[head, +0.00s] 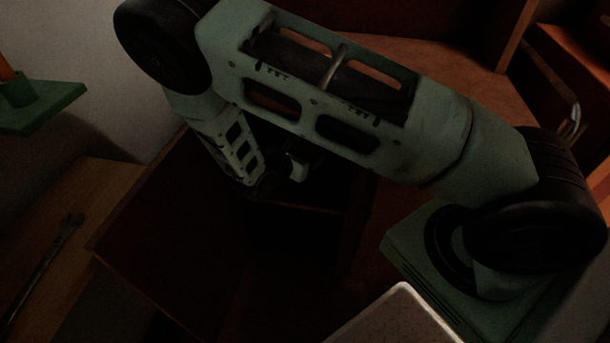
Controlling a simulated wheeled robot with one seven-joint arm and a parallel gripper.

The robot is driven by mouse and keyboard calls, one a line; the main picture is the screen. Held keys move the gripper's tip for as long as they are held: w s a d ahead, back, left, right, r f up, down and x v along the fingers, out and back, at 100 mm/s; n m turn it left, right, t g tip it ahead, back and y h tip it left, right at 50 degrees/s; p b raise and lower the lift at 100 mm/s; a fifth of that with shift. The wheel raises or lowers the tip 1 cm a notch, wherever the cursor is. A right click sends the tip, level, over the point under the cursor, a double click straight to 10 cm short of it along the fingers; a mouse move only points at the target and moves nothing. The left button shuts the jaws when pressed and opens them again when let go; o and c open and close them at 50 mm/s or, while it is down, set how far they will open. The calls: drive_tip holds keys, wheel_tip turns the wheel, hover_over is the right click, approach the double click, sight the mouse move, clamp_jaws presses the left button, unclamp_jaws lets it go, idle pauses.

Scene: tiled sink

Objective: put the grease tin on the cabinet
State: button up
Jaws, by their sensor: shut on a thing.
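My gripper (292,168) is small and mostly in shadow at the end of my green-grey arm, above the dark brown wooden cabinet (150,245). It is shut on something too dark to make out. I cannot tell the grease tin apart anywhere in this view. My upper arm link crosses in front and hides part of the scene behind the gripper. The cabinet's inside is very dark, and its contents do not show.
A wrench (48,262) lies on a wooden surface (95,195) at the left. A green shelf (40,112) with an orange item (5,68) juts from the pale wall. A brown wooden surface (440,68) lies behind my arm. A pale-edged object (400,318) stands at the bottom.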

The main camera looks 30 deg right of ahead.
sight(305, 182)
wheel_tip(305, 182, down, 8)
drive_tip(key=shift+f+b, duration=0.2)
drive_tip(key=shift+b, duration=1.05)
drive_tip(key=shift+f, duration=0.15)
drive_tip(key=o, duration=1.2)
